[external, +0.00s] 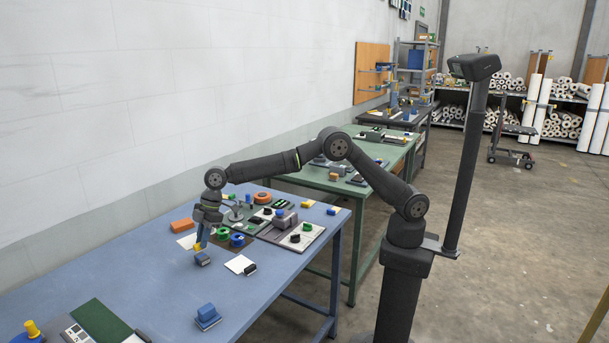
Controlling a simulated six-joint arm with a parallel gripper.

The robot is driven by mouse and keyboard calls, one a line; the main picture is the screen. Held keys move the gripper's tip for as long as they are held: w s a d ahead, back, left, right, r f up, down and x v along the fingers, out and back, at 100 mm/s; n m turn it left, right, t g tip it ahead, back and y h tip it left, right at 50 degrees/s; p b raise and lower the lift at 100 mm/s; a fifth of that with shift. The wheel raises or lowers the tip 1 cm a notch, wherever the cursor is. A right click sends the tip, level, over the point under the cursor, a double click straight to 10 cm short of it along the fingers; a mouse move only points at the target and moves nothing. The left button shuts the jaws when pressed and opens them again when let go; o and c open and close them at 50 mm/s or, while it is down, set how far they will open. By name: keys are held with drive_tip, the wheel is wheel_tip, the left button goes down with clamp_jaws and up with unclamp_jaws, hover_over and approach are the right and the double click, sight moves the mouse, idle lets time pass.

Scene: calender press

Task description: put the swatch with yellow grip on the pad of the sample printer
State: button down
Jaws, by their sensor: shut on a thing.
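My gripper (201,238) points down over the blue table (150,280). It is shut on a small yellow piece (197,246), which looks like the yellow grip of the swatch. A grey machine with dark knobs (285,220) stands right of my gripper and may be the sample printer. Its pad cannot be told for sure.
A white swatch with a black grip (239,264) lies right of my gripper. A blue block (207,315) stands near the front edge. The table's left middle is clear.

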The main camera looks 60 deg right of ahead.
drive_tip(key=w+d+m, duration=0.1)
drive_tip(key=w+d, duration=0.5)
drive_tip(key=d, duration=0.7)
drive_tip(key=w+d+f+m+t, duration=0.1)
drive_tip(key=w+d, duration=0.6)
drive_tip(key=d, duration=0.7)
drive_tip(key=w+d+f+m, duration=0.1)
drive_tip(key=w+d, duration=0.5)
drive_tip(key=d, duration=0.8)
drive_tip(key=shift+w+d+m, duration=0.2)
drive_tip(key=shift+w+m, duration=0.05)
drive_tip(key=shift+m, duration=0.05)
drive_tip(key=s+d+m, duration=0.1)
drive_tip(key=d, duration=0.1)
drive_tip(key=s+d+m, duration=0.1)
drive_tip(key=d, duration=0.1)
drive_tip(key=s+d+t+h, duration=0.1)
drive_tip(key=d, duration=0.2)
drive_tip(key=shift+s+f+m, duration=0.3)
drive_tip(key=shift+s+m, duration=0.1)
drive_tip(key=s+d+f+m+t+h, duration=0.1)
drive_tip(key=s+d+m+h, duration=0.3)
drive_tip(key=s+d+m, duration=0.5)
drive_tip(key=s+m, duration=0.3)
drive_tip(key=shift+s+d+f+m+h, duration=0.15)
drive_tip(key=shift+s+d+m+h, duration=0.05)
drive_tip(key=shift+d+m+h, duration=0.1)
